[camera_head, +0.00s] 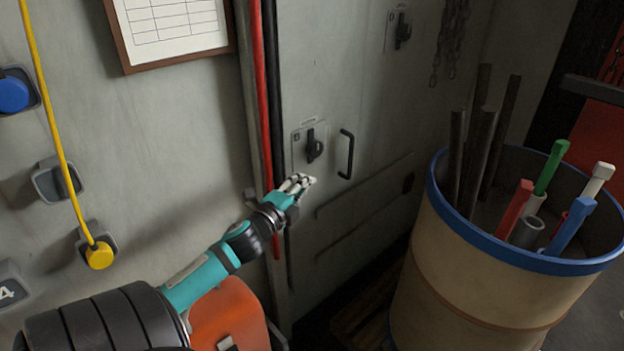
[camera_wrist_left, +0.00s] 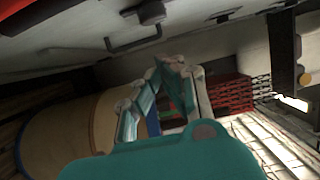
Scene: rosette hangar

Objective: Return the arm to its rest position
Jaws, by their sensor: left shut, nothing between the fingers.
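My left arm reaches in from the lower left in the head view, and its teal gripper (camera_head: 300,184) is raised in front of the grey cabinet door (camera_head: 350,100). The fingers are shut and empty. They are just below and left of a black rotary latch (camera_head: 315,145) and a black bar handle (camera_head: 346,154), apart from both as far as I can tell. In the left wrist view the fingertips (camera_wrist_left: 172,62) meet, and the bar handle (camera_wrist_left: 135,42) shows beyond them. My right gripper is not in either view.
A beige barrel (camera_head: 480,270) with a blue rim, holding dark rods and coloured bars, stands to the right. An orange case (camera_head: 232,315) is below my arm. Red (camera_head: 261,90) and black pipes run up the wall. A yellow cable ends in a yellow plug (camera_head: 99,256) at left.

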